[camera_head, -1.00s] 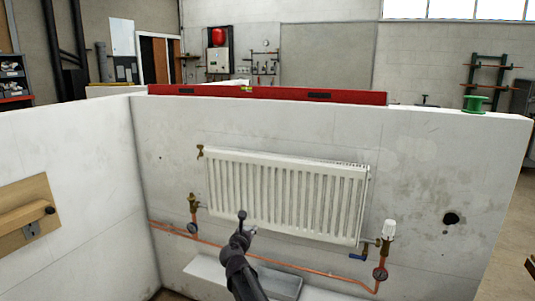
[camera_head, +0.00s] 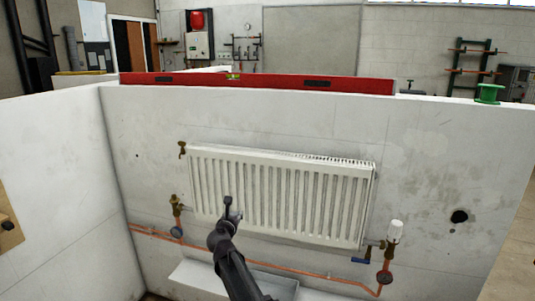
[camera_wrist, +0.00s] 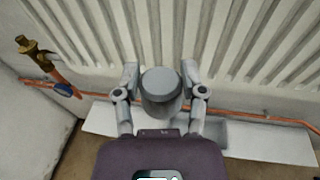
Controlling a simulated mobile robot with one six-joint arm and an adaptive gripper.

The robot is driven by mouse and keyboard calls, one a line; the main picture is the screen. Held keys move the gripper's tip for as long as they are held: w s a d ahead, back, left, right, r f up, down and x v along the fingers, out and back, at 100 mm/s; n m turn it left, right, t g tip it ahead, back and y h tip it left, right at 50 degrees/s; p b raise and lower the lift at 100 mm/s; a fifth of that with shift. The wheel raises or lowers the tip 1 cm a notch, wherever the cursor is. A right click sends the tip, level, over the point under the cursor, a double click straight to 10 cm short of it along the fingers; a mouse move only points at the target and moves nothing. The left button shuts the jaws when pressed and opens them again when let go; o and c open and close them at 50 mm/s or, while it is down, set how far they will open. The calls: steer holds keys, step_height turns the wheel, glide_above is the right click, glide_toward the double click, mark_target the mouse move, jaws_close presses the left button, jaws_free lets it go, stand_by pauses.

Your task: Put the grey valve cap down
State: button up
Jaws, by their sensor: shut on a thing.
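The grey valve cap (camera_wrist: 161,88) is between the two fingers of my gripper (camera_wrist: 160,97) in the wrist view. My gripper is shut on it and holds it in front of the white radiator (camera_wrist: 228,35). In the head view my gripper (camera_head: 228,208) is in front of the lower left part of the radiator (camera_head: 275,195). The cap is too small there to make out clearly. A pale ledge or tray (camera_wrist: 265,145) lies below the radiator; it also shows in the head view (camera_head: 195,278), partly behind my arm.
A brass valve (camera_head: 176,205) stands left of the radiator, and a white-headed valve (camera_head: 394,232) stands right of it. A copper pipe (camera_head: 320,274) runs low along the wall. A red spirit level (camera_head: 280,83) and a green spool (camera_head: 489,93) rest on the wall top.

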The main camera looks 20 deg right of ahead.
steer(key=shift+a+r, duration=0.2)
steer(key=shift+a, duration=0.1)
steer(key=shift+a+r+p, duration=0.1)
steer(key=shift+r+p, duration=0.45)
steer(key=shift+p, duration=0.2)
steer(key=a+r+p, duration=0.3)
steer(key=r+p, duration=2.3)
steer(key=shift+w+r+y+p, duration=0.3)
steer(key=shift+w+r+p, duration=0.05)
steer(key=shift+w+r, duration=0.05)
steer(key=d, duration=0.1)
steer(key=d+n+y, duration=0.1)
steer(key=d, duration=0.1)
steer(key=shift+s+d+t, duration=0.3)
steer(key=shift+d+t, duration=0.1)
steer(key=shift+w, duration=0.1)
steer(key=b, duration=0.1)
glide_above(223, 149)
steer(key=shift+w+f, duration=0.1)
steer(key=shift+f, duration=0.65)
